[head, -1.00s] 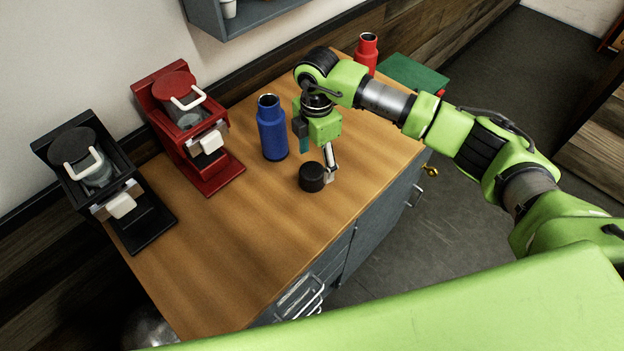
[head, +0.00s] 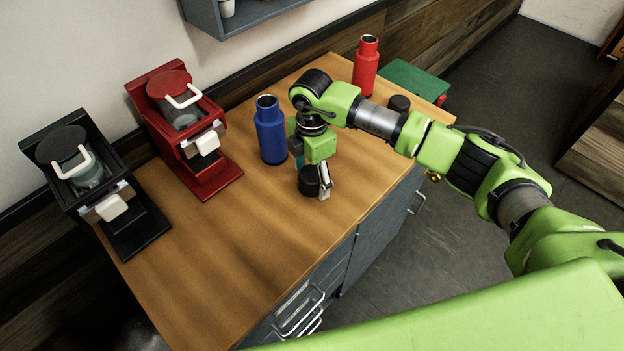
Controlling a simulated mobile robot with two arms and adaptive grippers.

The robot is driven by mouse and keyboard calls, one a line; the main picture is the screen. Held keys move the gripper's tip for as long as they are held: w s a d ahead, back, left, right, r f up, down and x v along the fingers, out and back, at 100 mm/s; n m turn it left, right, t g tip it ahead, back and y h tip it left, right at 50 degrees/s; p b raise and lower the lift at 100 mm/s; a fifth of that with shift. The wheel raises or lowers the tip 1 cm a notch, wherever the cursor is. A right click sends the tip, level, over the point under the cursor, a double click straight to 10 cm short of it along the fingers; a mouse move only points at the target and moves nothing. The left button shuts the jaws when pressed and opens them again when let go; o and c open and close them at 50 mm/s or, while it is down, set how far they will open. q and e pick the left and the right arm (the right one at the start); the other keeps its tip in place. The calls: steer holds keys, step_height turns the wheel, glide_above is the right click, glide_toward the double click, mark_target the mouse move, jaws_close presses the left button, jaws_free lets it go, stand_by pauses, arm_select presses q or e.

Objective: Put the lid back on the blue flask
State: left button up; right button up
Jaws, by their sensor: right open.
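The blue flask (head: 271,133) stands upright on the wooden counter with its top open. A black lid (head: 309,183) lies on the counter in front of it and a little to the right. My right gripper (head: 312,176) points down at this lid, with one finger on its right side and the other behind it, partly hidden. The jaws are open, and I cannot tell whether a finger touches the lid. My left gripper is out of view.
A red flask (head: 366,66) stands open at the back right, with another black lid (head: 399,103) near it. A red brewer (head: 184,129) and a black brewer (head: 97,184) stand on the left. The front of the counter (head: 215,260) is clear.

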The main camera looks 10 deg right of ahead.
mark_target(312, 174)
steer(key=c, duration=1.2)
steer(key=shift+r, duration=0.15)
steer(key=shift+r+p, duration=0.6)
steer(key=shift+r, duration=0.05)
step_height(312, 174, up, 3)
steer(key=shift+s+f+p, duration=0.15)
steer(key=shift+f+p, duration=0.05)
steer(key=shift+p, duration=0.85)
steer(key=shift+s+d+r+p, duration=0.8)
steer(key=shift+s+r+p, duration=0.55)
steer(key=shift+s, duration=0.8)
steer(key=shift+s+d+r+p, duration=0.95)
steer(key=shift+s+r, duration=0.65)
steer(key=shift+s, duration=0.55)
steer(key=shift+s+d+r+p, duration=0.65)
steer(key=shift+s+r+p, duration=0.75)
steer(key=shift+s, duration=0.75)
